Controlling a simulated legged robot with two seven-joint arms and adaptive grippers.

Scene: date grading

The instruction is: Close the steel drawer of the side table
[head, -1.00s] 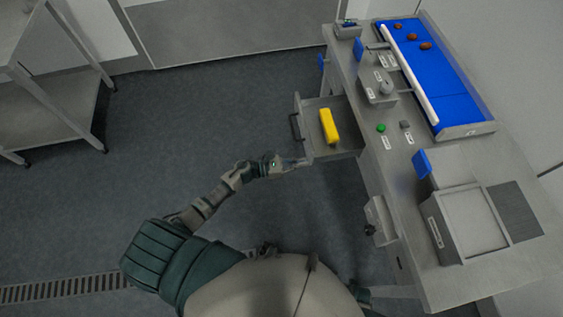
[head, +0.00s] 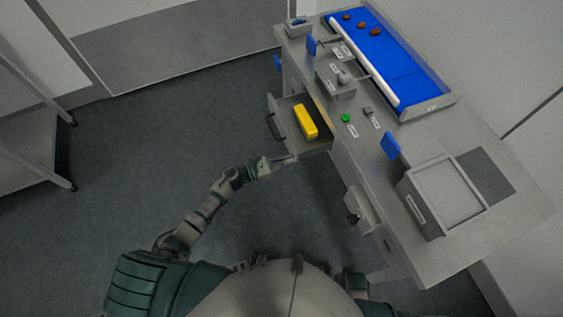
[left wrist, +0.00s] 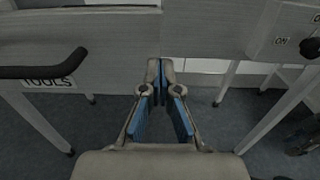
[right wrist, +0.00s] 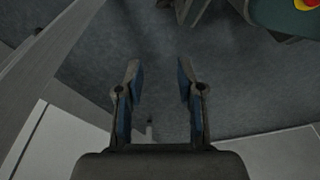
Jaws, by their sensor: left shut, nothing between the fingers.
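The steel drawer (head: 319,142) of the side table (head: 420,235) stands open, pulled out to the left in the head view. A yellow block (head: 306,121) lies in it. Its dark bar handle (head: 273,127) is on the front panel, which also shows in the left wrist view (left wrist: 110,52) with a "TOOLS" label. My left gripper (head: 292,159) is shut and empty, at the near end of the drawer front; whether it touches is unclear. In the left wrist view its fingertips (left wrist: 160,68) are together near the panel's right end. My right gripper (right wrist: 158,72) is open and empty.
The table top bears a blue conveyor (head: 385,60) with several dates, a green button (head: 346,118) and a grey bin (head: 418,207). A small box with a dark knob (head: 358,205) hangs below the top. A shelf (head: 30,150) stands at left; the floor between is clear.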

